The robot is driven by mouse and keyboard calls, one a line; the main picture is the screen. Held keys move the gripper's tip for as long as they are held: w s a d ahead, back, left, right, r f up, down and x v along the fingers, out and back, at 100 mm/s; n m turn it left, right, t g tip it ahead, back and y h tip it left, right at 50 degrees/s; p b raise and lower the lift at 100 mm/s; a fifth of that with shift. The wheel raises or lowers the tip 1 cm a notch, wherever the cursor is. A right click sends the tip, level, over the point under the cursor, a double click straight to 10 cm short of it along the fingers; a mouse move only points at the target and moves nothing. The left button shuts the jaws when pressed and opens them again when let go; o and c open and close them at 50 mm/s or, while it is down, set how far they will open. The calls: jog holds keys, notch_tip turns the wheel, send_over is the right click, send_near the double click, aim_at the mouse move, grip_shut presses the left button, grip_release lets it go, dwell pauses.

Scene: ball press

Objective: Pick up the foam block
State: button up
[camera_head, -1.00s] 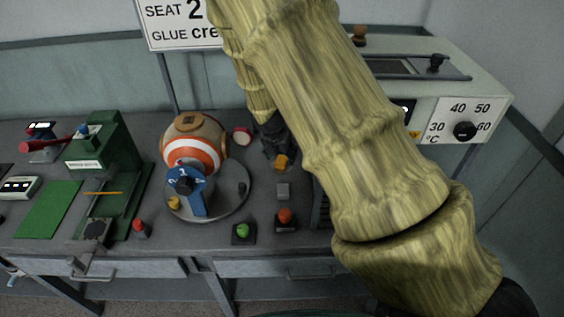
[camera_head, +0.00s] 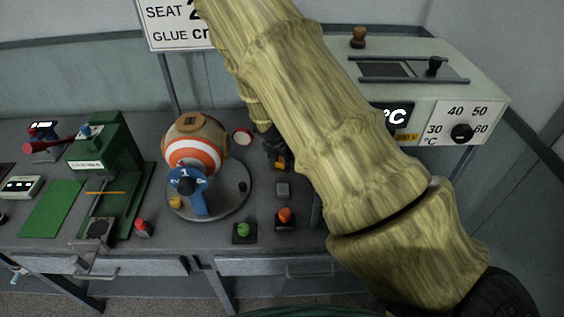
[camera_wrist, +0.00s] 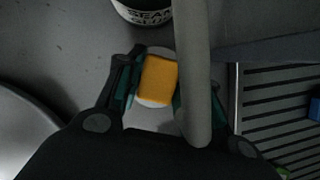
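The orange-yellow foam block (camera_wrist: 159,80) lies between the fingers of my gripper (camera_wrist: 155,92) in the wrist view, over a pale round dish or pad (camera_wrist: 152,103). The left finger stands beside the block with a narrow gap. The right finger is partly hidden by a grey tube, so its contact is unclear. In the head view the block (camera_head: 280,166) shows as a small orange patch below my dark gripper (camera_head: 272,145), which my arm partly covers. The gripper looks open around the block.
The grey tube (camera_wrist: 195,75) passes close by the right finger. A slatted grey vent (camera_wrist: 275,105) lies to the right. A lettered pot (camera_wrist: 145,12) stands beyond the block. The striped ball (camera_head: 193,155) on its round plate (camera_head: 232,205) is left of my gripper.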

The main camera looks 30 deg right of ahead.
jog(key=shift+c, duration=0.7)
jog(key=shift+r, duration=0.1)
